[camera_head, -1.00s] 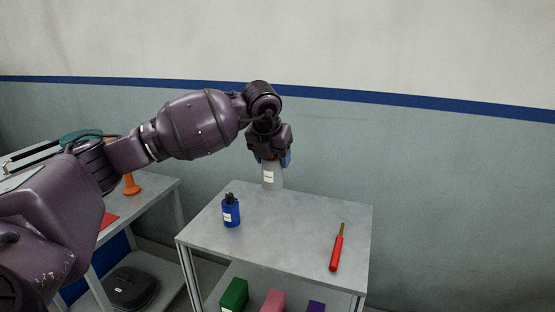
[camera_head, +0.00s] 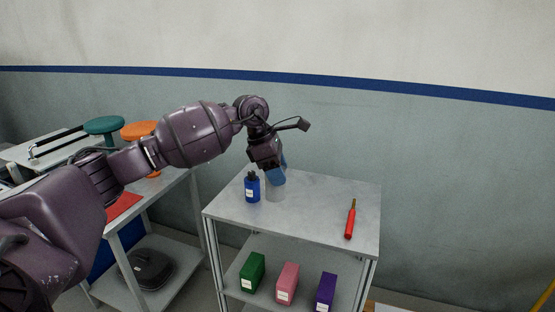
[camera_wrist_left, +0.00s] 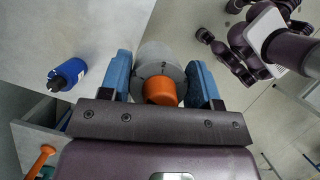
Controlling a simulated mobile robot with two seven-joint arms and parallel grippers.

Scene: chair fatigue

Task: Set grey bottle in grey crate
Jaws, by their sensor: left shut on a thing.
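My left gripper (camera_head: 277,178) is shut on the grey bottle (camera_head: 275,192), which shows low between the blue fingers, over the left back part of the grey table's top. I cannot tell whether its base touches the table. In the left wrist view, the grey bottle (camera_wrist_left: 158,58) sits between the fingers, its orange cap (camera_wrist_left: 161,91) toward the camera. I see no grey crate in either view. My right gripper cannot be made out.
A blue bottle (camera_head: 252,188) stands close to the left of the grey bottle. A red-handled tool (camera_head: 350,222) lies at the table's (camera_head: 310,207) right. Green, pink and purple boxes stand on the lower shelf. Another table with stools stands left.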

